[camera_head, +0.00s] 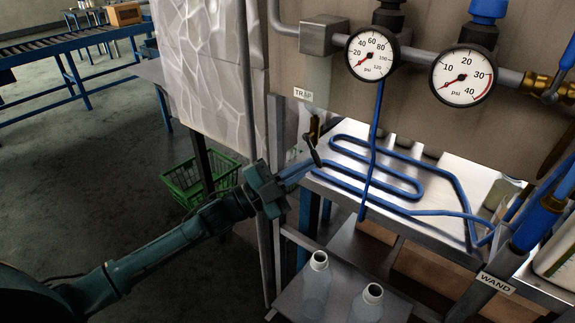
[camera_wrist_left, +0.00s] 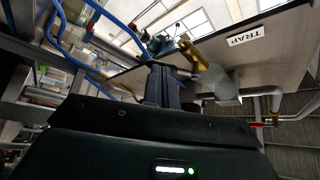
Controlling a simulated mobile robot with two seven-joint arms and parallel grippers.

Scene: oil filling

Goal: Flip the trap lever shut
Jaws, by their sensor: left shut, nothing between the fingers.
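The trap valve's brass body (camera_head: 315,128) sits below the TRAP label (camera_head: 303,94) at the panel's lower left corner. Its dark lever (camera_head: 313,152) hangs down and slants from the valve. My left gripper (camera_head: 308,165) is shut and empty, its fingertips right at the lever's lower end; I cannot tell whether they touch. In the left wrist view, the shut fingers (camera_wrist_left: 163,78) point up toward the brass valve (camera_wrist_left: 203,60), which is just right of their tips. The TRAP label (camera_wrist_left: 247,38) shows there too. My right gripper is out of view.
Blue coiled tubing (camera_head: 375,180) lies over the metal shelf right of the gripper. Two clear bottles (camera_head: 316,285) stand on a lower shelf. Two gauges (camera_head: 371,55) sit above. A green basket (camera_head: 200,180) is behind my left arm. A WAND label (camera_head: 496,283) is at right.

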